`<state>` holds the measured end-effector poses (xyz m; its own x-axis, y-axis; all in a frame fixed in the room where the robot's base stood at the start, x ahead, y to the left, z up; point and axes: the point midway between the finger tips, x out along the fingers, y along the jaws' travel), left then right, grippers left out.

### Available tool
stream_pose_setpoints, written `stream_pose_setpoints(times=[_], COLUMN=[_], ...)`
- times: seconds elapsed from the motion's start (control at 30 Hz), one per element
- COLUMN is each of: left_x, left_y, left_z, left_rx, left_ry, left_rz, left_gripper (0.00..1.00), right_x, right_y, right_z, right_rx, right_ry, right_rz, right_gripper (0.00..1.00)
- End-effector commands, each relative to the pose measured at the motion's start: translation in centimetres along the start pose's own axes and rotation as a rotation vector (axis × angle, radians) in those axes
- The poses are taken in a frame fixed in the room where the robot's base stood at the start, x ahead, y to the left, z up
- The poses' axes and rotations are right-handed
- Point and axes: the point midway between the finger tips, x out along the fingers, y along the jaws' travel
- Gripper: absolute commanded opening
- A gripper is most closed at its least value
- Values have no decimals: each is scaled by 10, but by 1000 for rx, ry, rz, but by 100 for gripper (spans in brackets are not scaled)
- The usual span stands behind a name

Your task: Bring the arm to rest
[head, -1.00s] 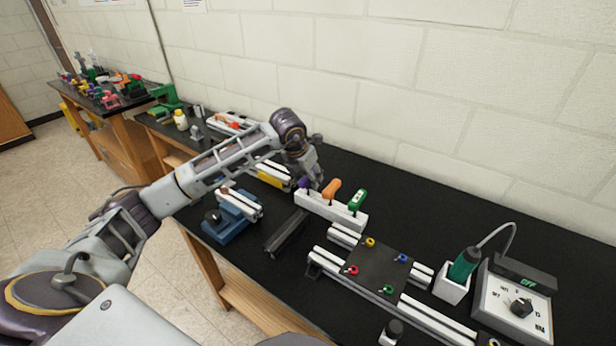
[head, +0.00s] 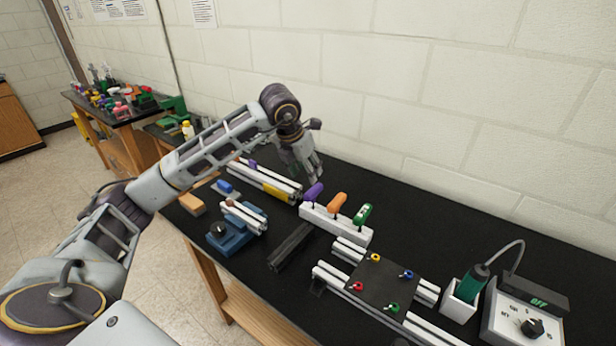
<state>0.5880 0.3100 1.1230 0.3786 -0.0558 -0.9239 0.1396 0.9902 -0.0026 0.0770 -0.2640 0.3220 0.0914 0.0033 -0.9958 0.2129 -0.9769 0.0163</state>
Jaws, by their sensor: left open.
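My left arm reaches in from the left over the black bench. Its gripper (head: 306,178) is open and empty, pointing down above the bench. It hangs just above and behind the white tool rack (head: 345,229). The rack holds a purple-handled tool (head: 313,193), an orange-handled tool (head: 337,203) and a green-handled tool (head: 362,214), all upright. The gripper appears apart from the purple handle. My right gripper is not in view.
A blue vise (head: 231,236) holding a light extrusion and a dark bar (head: 291,247) lie in front. A frame with a dark plate (head: 385,283) and coloured knobs is at right, near a soldering station (head: 520,325). Long extrusions (head: 262,179) lie behind the vise. The wall bounds the back.

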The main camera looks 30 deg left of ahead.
Motion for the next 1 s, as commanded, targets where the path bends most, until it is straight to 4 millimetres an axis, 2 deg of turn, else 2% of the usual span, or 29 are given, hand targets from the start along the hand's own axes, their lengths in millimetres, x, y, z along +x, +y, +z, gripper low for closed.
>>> stream_pose_setpoints(times=[0.2, 0.77, 1.0], left_x=[-10, -11, -18], left_y=[0, 0, 0], left_z=[0, 0, 3], left_rx=[-1, -1, -1], left_ry=[-1, -1, -1], left_rz=[1, 1, 1], left_gripper=[48, 48, 48], right_x=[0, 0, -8], right_y=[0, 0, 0], right_z=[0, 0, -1], right_rx=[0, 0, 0], right_ry=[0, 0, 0], right_rz=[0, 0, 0], right_gripper=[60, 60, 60])
